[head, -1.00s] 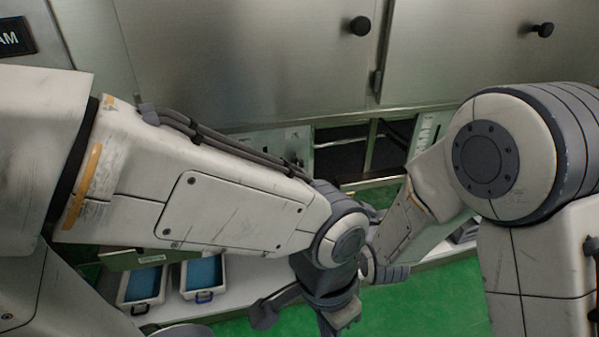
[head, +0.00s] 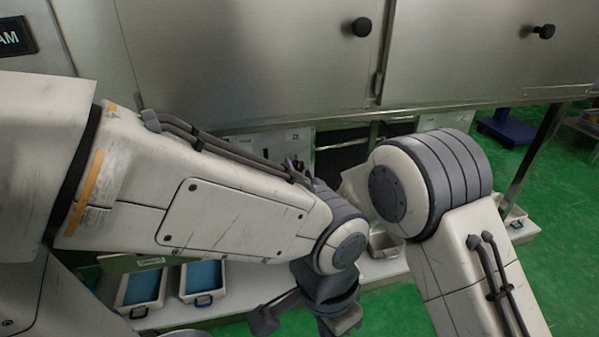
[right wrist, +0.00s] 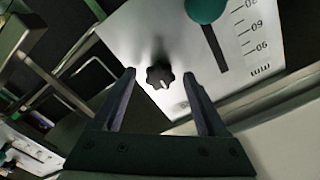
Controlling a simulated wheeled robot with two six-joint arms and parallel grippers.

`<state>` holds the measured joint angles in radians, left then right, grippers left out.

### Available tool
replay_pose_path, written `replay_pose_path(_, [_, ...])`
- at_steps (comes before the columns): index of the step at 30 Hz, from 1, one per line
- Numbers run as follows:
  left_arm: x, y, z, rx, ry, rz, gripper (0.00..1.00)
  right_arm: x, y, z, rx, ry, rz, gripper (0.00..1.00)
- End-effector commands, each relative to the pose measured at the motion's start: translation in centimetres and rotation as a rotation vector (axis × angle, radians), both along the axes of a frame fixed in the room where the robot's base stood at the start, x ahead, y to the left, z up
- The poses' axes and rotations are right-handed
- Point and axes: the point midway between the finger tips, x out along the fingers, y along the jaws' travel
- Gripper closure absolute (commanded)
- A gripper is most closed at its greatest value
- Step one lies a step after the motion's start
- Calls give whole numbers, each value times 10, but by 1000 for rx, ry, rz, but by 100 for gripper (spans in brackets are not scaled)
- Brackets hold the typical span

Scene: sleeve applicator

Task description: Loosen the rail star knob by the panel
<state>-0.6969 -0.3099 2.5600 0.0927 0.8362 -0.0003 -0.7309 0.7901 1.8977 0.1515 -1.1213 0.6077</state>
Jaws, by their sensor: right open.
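The black star knob (right wrist: 159,75) with a pale mark on its face sits on a white panel (right wrist: 125,35) in the right wrist view. My right gripper (right wrist: 159,80) is open, with one finger on either side of the knob in that view. I see gaps between the fingers and the knob; contact does not show. In the head view my left arm and its dark wrist hide the knob and most of my right gripper. I cannot make out the state of the left gripper's fingers there.
A teal ball knob (right wrist: 205,8) sits by a slot and a millimetre scale (right wrist: 258,35), close to the star knob. In the head view, steel doors (head: 250,60) stand above. Blue-filled trays (head: 142,288) are on a low white shelf. Green floor (head: 400,310) is clear at front.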

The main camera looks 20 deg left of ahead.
Motion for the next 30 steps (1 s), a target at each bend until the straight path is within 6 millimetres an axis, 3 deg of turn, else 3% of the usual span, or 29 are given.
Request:
replay_pose_path(11, [0,0,-1,0,0,0,100,6,3,0,-1,-1,0,25])
replay_pose_path(17, [0,0,-1,0,0,0,100,6,3,0,-1,-1,0,97])
replay_pose_path(18, [0,0,-1,0,0,0,100,6,3,0,-1,-1,0,100])
replay_pose_path(30, [0,0,-3,0,0,0,100,5,3,0,-65,-43,-1,100])
